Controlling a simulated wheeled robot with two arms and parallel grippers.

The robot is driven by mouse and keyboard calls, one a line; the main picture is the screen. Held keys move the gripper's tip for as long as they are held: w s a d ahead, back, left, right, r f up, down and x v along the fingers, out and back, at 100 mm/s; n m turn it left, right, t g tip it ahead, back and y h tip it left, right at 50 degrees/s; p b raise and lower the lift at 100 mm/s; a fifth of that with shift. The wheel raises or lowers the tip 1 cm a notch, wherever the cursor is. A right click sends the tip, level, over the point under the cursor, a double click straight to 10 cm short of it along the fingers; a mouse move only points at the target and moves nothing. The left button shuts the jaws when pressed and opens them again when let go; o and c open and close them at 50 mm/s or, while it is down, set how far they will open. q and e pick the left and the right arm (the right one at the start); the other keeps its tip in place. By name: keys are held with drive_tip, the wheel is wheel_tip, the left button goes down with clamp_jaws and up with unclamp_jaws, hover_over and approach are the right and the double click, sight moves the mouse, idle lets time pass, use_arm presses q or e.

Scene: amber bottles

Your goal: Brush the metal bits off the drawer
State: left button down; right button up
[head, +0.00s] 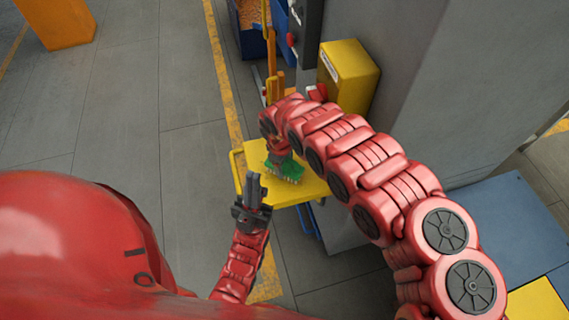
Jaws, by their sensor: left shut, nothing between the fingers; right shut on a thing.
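The yellow drawer (296,190) is pulled out as a flat surface near the middle of the head view. A green-bristled brush (286,168) is over it, and my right gripper (277,146) is shut on the brush. I cannot tell whether the bristles touch the drawer. No metal bits can be made out; the brush and my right arm cover part of the drawer. My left gripper (254,186) is shut and empty, in front of the drawer's left side in the picture.
A yellow box (347,76) is beside the grey machine wall (430,90) behind my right arm. A blue bin (250,30) with orange-brown contents stands at the top. An orange block (57,20) is far left. The grey floor on the left is clear.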

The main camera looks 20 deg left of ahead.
drive_tip(key=shift+f+b, duration=0.45)
drive_tip(key=shift+f, duration=0.3)
